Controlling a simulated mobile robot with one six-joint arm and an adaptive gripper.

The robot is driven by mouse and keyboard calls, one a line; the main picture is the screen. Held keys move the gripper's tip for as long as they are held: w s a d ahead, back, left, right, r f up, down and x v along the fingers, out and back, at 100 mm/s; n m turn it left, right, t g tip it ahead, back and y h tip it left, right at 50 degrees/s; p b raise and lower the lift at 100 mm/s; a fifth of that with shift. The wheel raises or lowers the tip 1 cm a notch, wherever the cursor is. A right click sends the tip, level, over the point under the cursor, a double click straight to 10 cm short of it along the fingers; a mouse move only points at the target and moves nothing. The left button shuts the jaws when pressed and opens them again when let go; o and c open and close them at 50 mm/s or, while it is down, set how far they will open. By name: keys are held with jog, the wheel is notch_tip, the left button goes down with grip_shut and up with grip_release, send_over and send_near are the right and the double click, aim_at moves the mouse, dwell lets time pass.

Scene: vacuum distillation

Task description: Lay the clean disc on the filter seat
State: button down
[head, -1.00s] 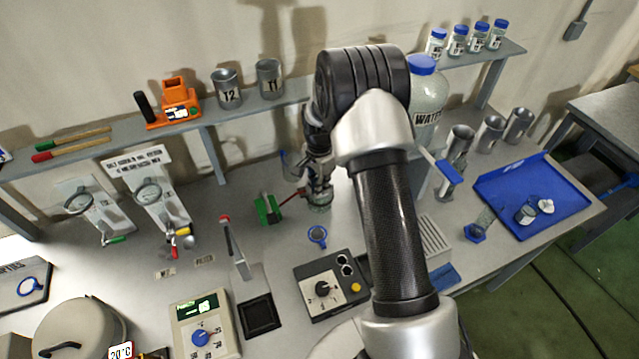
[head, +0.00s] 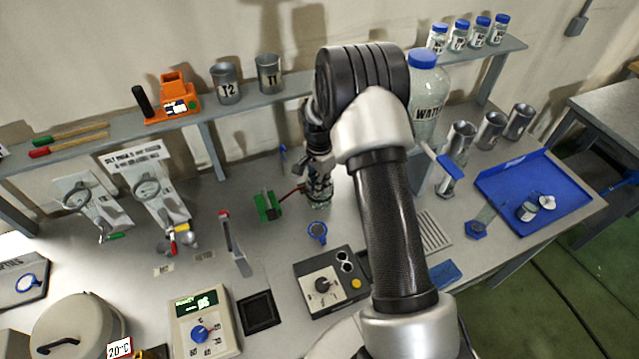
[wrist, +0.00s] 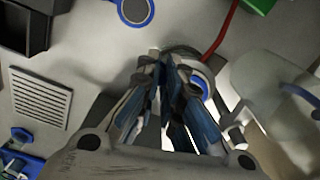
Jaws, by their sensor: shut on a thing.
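My gripper (head: 322,203) is low over the bench, just right of a green block with a red lead. In the wrist view its blue-lined fingers (wrist: 179,62) are close together at the tips. A thin, dark curved edge (wrist: 184,50) shows at the tips; it looks like a disc held there, mostly hidden by the fingers. A blue-rimmed round piece with a grey centre (head: 317,232) lies on the bench in front of the gripper. Another blue-ringed part (wrist: 203,80) shows partly behind the right finger. I cannot tell which of these is the filter seat.
The green block (head: 267,206) stands left of the gripper. A black-and-grey control box (head: 325,292) is nearer the camera. The water bottle (head: 427,95) stands behind my arm. A blue tray (head: 500,185) with small containers is at the right. A slotted plate (wrist: 40,97) lies on the bench.

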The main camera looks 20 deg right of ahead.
jog(key=c, duration=1.7)
grip_release()
notch_tip(320, 180, up, 12)
jog(key=shift+s+f, duration=0.1)
jog(key=shift+s, duration=0.05)
